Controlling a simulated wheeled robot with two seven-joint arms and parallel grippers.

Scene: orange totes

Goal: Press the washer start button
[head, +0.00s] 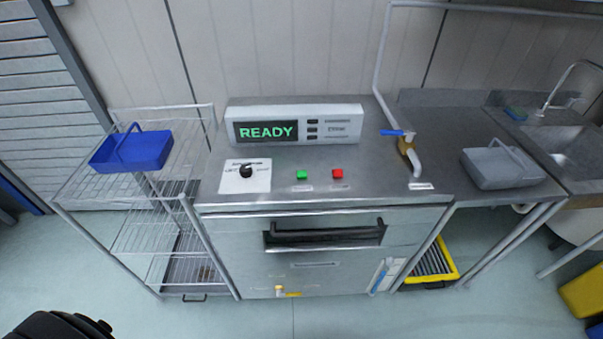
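The washer (325,250) is a steel machine in the middle of the head view. On its top a display panel (265,131) reads READY in green. A green button (302,175) and a red button (337,174) sit side by side on the top, with small labels below them that are too small to read. A black knob (246,170) on a white plate is to their left. Neither of my grippers shows. A dark rounded shape (62,326) at the bottom left edge may be part of my body.
A wire rack (180,118) with a blue basket (132,149) stands left. A grey basket (502,166) lies on the right counter near a sink (570,145). A pipe with a blue-handled valve (397,133) rises at the washer's right. Floor in front is clear.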

